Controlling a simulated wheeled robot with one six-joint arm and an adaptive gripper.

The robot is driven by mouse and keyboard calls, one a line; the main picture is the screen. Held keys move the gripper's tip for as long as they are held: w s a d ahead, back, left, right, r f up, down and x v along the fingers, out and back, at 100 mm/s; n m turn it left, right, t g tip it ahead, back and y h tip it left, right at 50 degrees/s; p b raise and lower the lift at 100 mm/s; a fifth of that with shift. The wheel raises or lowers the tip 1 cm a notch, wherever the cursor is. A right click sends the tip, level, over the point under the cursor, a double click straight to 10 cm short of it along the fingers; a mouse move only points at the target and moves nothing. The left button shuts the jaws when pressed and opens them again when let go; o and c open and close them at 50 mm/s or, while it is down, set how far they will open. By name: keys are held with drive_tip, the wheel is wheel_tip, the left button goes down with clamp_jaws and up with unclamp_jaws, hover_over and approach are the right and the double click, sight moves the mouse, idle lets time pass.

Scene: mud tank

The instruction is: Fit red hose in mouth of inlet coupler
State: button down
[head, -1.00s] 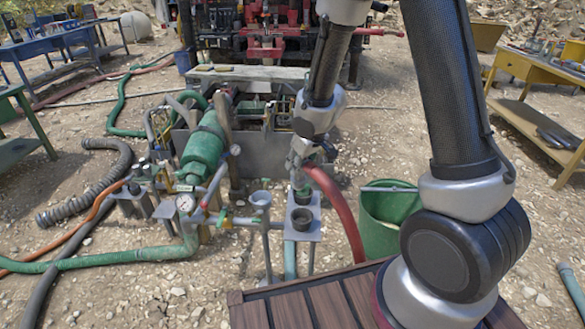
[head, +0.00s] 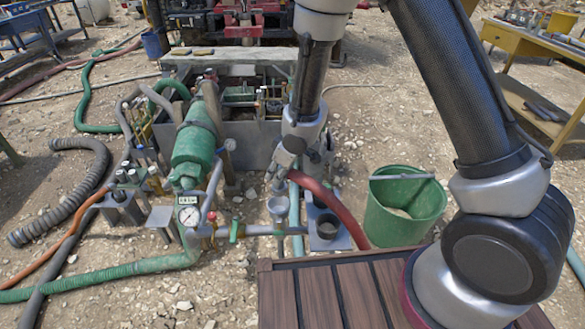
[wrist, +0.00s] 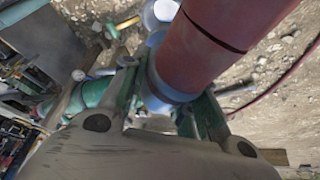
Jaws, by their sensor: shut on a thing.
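The red hose (head: 340,210) is held near its end by my gripper (head: 280,178) and curves down to the right. In the wrist view the hose (wrist: 218,40) fills the upper middle, with a blue-grey collar (wrist: 158,80) between the fingers (wrist: 165,108). The hose's tip is hidden. A dark open-topped cup (head: 327,226) on a small metal plate and a grey funnel-like cup (head: 279,206) stand below the gripper. I cannot tell which is the inlet coupler's mouth. The hose end is above them, apart from both.
A green bucket (head: 402,205) stands right of the hose. A green pump cylinder (head: 195,140), a pressure gauge (head: 189,215) and pipework stand to the left. A brown slatted deck (head: 330,290) is in front. Gravel behind the bucket is open.

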drive_tip(key=shift+w+a+r, duration=0.15)
drive_tip(key=shift+w+r, duration=0.05)
drive_tip(key=shift+w, duration=0.4)
drive_tip(key=shift+f+n, duration=0.3)
drive_tip(key=shift+f, duration=1.15)
drive_tip(key=shift+f, duration=1.5)
drive_tip(key=shift+f, duration=0.4)
drive_tip(key=shift+f, duration=0.5)
drive_tip(key=shift+f, duration=1.3)
drive_tip(key=c, duration=1)
unclamp_jaws()
